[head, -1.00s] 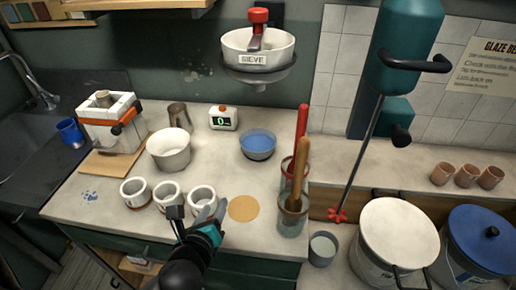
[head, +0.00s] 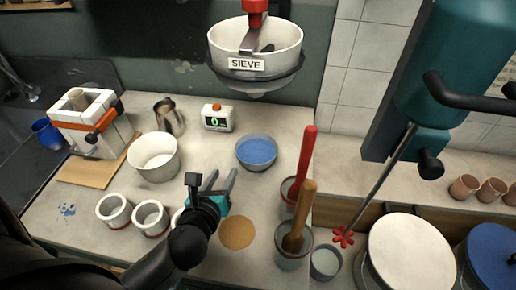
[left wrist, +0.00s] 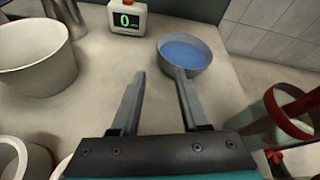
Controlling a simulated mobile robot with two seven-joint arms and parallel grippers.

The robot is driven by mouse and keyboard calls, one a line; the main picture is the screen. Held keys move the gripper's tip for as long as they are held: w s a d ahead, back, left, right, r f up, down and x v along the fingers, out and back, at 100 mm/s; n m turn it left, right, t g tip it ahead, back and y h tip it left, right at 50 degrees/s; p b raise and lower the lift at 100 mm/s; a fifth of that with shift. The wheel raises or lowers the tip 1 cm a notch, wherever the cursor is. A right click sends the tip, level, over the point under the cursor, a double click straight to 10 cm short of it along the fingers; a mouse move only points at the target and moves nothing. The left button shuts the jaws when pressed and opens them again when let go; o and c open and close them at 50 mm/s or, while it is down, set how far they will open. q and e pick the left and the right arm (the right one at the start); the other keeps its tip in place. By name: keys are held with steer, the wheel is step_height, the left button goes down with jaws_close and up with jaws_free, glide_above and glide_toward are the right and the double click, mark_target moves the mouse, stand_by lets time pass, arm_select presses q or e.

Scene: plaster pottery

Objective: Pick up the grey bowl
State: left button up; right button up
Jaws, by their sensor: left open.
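The grey bowl (head: 257,165), with blue contents, stands upright on the worktop right of the timer. It also shows in the left wrist view (left wrist: 187,70), beyond my fingertips. My left gripper (head: 222,178) is open and empty, its fingers pointing towards the bowl from the near left. In the left wrist view my left gripper (left wrist: 159,78) has the bowl ahead and slightly right; the right fingertip overlaps the bowl's near side in the picture. I cannot tell whether it touches. My right gripper is not in view.
A white pot (head: 154,165), a metal jug (head: 170,117) and a timer (head: 217,118) stand left of the bowl. White moulds (head: 150,220) line the near left. Tool jars (head: 293,250) stand right. The sieve (head: 255,45) is above the counter's back.

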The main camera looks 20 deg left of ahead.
mark_target(237, 151)
arm_select(q)
steer(key=x, duration=0.4)
steer(key=shift+b, duration=0.3)
steer(key=x, duration=0.4)
steer(key=shift+b, duration=0.3)
steer(key=shift+w+a+f, duration=0.2)
steer(key=shift+w+f, duration=0.1)
steer(key=shift+w, duration=0.35)
steer(key=shift+b+x, duration=0.65)
steer(key=shift+x, duration=1.8)
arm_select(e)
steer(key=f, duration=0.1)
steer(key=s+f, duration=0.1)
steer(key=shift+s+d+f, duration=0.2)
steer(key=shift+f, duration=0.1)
arm_select(q)
steer(key=shift+c, duration=0.2)
jaws_close()
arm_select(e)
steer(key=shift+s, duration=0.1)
